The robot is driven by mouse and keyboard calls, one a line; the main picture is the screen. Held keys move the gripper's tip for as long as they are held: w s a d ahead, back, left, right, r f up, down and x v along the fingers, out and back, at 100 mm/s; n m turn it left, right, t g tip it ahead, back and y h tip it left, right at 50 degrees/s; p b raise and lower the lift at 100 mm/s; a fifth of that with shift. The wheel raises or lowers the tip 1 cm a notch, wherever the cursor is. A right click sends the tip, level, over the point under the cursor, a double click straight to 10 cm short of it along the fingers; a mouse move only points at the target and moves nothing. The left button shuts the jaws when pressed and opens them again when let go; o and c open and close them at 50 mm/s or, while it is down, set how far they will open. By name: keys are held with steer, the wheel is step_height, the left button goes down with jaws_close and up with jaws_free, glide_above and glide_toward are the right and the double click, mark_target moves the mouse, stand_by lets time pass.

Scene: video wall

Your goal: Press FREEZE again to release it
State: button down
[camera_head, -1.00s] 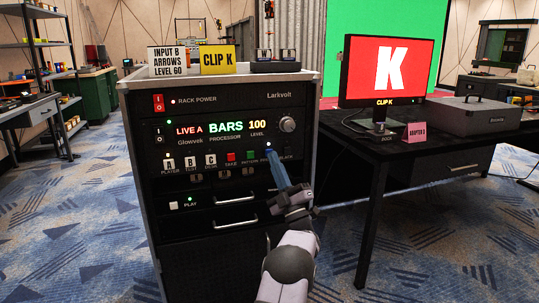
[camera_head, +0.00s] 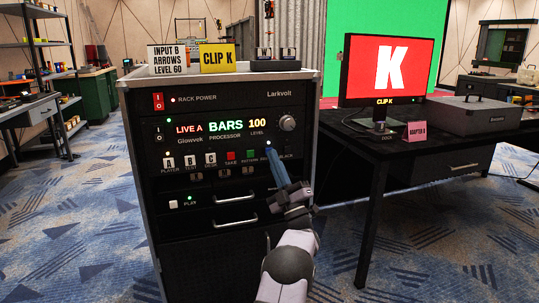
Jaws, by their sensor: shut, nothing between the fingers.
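The black processor panel (camera_head: 215,147) is in the rack in the middle of the view. Its display (camera_head: 221,126) reads LIVE A, BARS and 100. A row of buttons runs below it: A, B and C, a red TAKE button (camera_head: 231,156), a green button (camera_head: 250,155), then buttons toward the right. My gripper (camera_head: 267,152) is shut and empty, its blue fingertips at this row, right of the green button. The fingers hide the FREEZE button and part of its label. A small bluish light (camera_head: 268,143) shows by the tips. I cannot tell whether the tips touch a button.
A monitor (camera_head: 388,70) showing a white K on red stands on the black desk (camera_head: 455,149) at right, beside a grey case (camera_head: 472,116) and a pink card (camera_head: 415,131). Yellow CLIP K (camera_head: 217,58) and white INPUT B (camera_head: 174,59) cards stand on the rack top.

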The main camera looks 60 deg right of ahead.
steer(key=shift+w+d, duration=0.25)
steer(key=shift+w, duration=0.05)
stand_by(0.6)
steer(key=shift+s+b, duration=0.1)
steer(key=shift+b, duration=0.2)
steer(key=shift+s+a+b, duration=0.3)
steer(key=shift+s+a, duration=0.05)
steer(key=shift+a, duration=0.1)
steer(key=s+a+b, duration=0.2)
steer(key=s+a, duration=0.2)
steer(key=shift+s+a, duration=0.15)
stand_by(0.5)
stand_by(0.5)
